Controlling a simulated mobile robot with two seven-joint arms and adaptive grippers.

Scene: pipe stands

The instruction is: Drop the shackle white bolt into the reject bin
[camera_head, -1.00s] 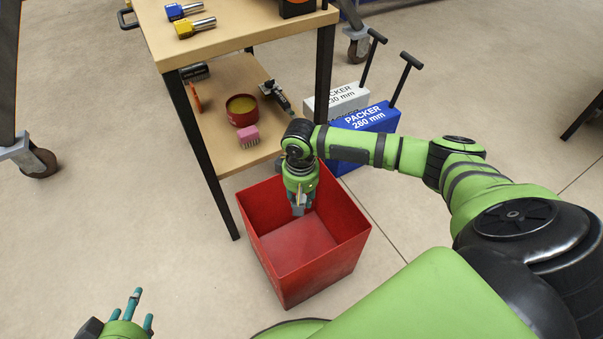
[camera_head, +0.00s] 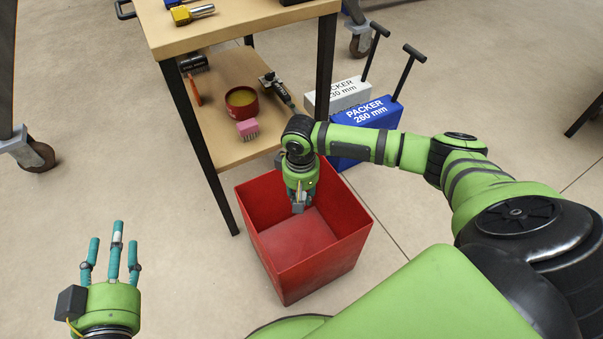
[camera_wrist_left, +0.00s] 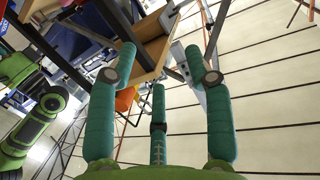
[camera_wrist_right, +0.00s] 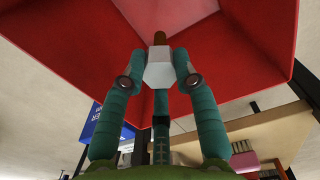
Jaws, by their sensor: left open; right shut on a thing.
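The red bin (camera_head: 318,268) stands on the floor and is open at the top. My right gripper (camera_head: 299,203) points down inside the bin's opening, above its floor. In the right wrist view its fingers are shut on the white bolt (camera_wrist_right: 159,70), which has a six-sided white part and a brownish tip beyond it. In the head view the gripper largely hides the bolt. My left gripper (camera_head: 115,258) is open and empty at the lower left, fingers pointing up in the picture. It also shows in the left wrist view (camera_wrist_left: 159,75).
A wooden two-level table (camera_head: 232,28) stands behind the bin. Its lower shelf holds a red round tin (camera_head: 242,103), a pink brush (camera_head: 247,129) and tools. A blue packer box (camera_head: 366,130) and a white one (camera_head: 340,94) stand right of it.

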